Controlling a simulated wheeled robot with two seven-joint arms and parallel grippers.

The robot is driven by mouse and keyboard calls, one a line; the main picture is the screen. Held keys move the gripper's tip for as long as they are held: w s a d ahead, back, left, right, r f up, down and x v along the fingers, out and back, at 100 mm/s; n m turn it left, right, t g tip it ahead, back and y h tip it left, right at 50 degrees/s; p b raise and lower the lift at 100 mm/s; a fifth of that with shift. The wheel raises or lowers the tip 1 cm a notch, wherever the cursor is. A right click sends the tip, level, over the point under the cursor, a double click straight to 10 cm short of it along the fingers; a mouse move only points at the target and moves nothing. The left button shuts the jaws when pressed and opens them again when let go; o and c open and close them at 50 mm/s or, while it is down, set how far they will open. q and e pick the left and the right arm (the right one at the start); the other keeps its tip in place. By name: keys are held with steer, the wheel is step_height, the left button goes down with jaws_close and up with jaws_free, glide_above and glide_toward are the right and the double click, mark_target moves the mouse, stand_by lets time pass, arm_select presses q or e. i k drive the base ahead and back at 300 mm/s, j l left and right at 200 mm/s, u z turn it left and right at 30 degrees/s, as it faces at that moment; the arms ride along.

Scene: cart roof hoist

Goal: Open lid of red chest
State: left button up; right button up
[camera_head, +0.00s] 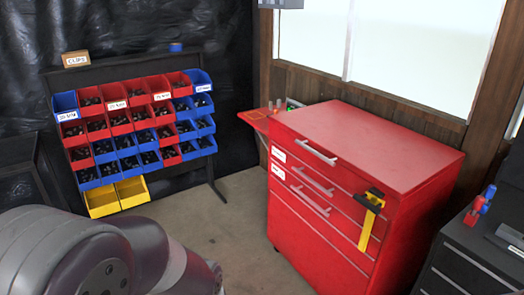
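The red chest (340,225) stands on the floor right of centre. Its flat red lid (375,137) looks closed. A silver handle (316,152) sits at the upper front edge, and more silver handles are on the drawers below. A yellow and black tool (369,222) hangs on the front right part of the chest. My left arm shows at the lower left, apart from the chest; its gripper is not visible. My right gripper is not in view.
A rack with red, blue and yellow bins (122,130) stands against the black back wall. A red side shelf (262,118) juts from the chest's left. A dark cabinet (460,265) stands close on the right. Bare floor (230,235) lies left of the chest.

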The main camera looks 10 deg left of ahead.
mark_target(401, 160)
steer(key=i+l+z, duration=0.15)
steer(key=i, duration=1.3)
